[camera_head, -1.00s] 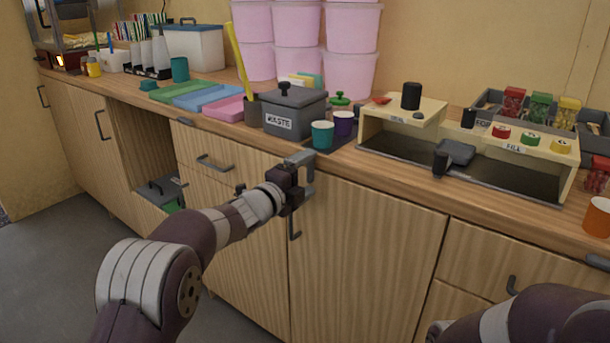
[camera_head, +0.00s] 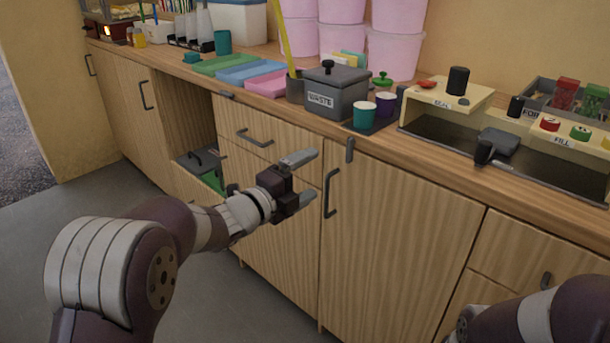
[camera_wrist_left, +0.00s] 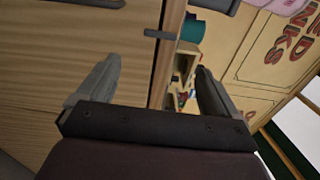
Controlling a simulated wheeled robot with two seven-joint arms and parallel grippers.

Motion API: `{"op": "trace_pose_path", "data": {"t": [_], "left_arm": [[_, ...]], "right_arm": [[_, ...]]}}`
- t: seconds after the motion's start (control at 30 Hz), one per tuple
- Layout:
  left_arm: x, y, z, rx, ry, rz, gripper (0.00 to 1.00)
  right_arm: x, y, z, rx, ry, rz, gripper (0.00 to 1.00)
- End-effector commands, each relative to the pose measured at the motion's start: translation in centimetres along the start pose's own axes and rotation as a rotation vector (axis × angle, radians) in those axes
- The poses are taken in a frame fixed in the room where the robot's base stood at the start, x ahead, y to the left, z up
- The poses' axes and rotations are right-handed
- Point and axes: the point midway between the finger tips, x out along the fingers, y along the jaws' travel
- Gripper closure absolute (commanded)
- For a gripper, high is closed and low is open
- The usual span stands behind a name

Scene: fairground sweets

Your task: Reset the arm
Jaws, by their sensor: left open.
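My left gripper (camera_head: 306,178) is open and empty in the head view. It hangs in front of the wooden cabinet fronts, below the counter edge and apart from the handles. In the left wrist view its two fingers (camera_wrist_left: 150,88) are spread wide with nothing between them. My right arm shows only in part at the lower right of the head view; its gripper cannot be made out.
The wooden counter (camera_head: 385,143) holds a grey waste bin (camera_head: 337,92), a teal cup (camera_head: 364,115), a purple cup (camera_head: 386,104) and a cream filling stand (camera_head: 448,94). A dark cabinet handle (camera_head: 331,193) is close right of the gripper. The floor (camera_head: 60,240) at left is clear.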

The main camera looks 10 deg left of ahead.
Motion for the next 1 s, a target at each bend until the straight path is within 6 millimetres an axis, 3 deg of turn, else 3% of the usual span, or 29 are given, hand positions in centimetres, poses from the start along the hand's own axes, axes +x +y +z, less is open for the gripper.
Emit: {"op": "trace_pose_path", "data": {"t": [0.33, 0.37, 0.43, 0.5, 0.57, 0.6, 0.7, 0.9, 0.97, 1.0], "left_arm": [[-0.1, 0.3, 0.2, -0.041, -0.010, 0.014, 0.06], [-0.2, 1.0, 0.8, -0.091, -0.041, 0.043, 0.06], [-1.1, 4.2, 2.7, -0.277, -0.177, 0.146, 0.06], [-4.2, 8.7, 4.7, -0.566, -0.412, 0.282, 0.06], [-8.3, 12.6, 5.0, -0.829, -0.645, 0.392, 0.06], [-11.0, 14.6, 4.4, -0.976, -0.783, 0.449, 0.06], [-17.2, 18.2, 1.6, -1.259, -1.074, 0.559, 0.06], [-26.6, 21.0, -6.0, -1.608, -1.500, 0.721, 0.06], [-28.8, 21.0, -8.6, -1.673, -1.580, 0.770, 0.06], [-28.8, 20.3, -9.3, -1.686, -1.561, 0.757, 0.06]], "right_arm": [[0.0, 0.0, 0.0, 0.000, 0.000, 0.000, 0.00], [0.0, 0.0, 0.0, 0.000, 0.000, 0.000, 0.00], [0.0, 0.0, 0.0, 0.000, 0.000, 0.000, 0.00], [0.0, 0.0, 0.0, 0.000, 0.000, 0.000, 0.00], [0.0, 0.0, 0.0, 0.000, 0.000, 0.000, 0.00], [0.0, 0.0, 0.0, 0.000, 0.000, 0.000, 0.00], [0.0, 0.0, 0.0, 0.000, 0.000, 0.000, 0.00], [0.0, 0.0, 0.0, 0.000, 0.000, 0.000, 0.00], [0.0, 0.0, 0.0, 0.000, 0.000, 0.000, 0.00], [0.0, 0.0, 0.0, 0.000, 0.000, 0.000, 0.00]]}}
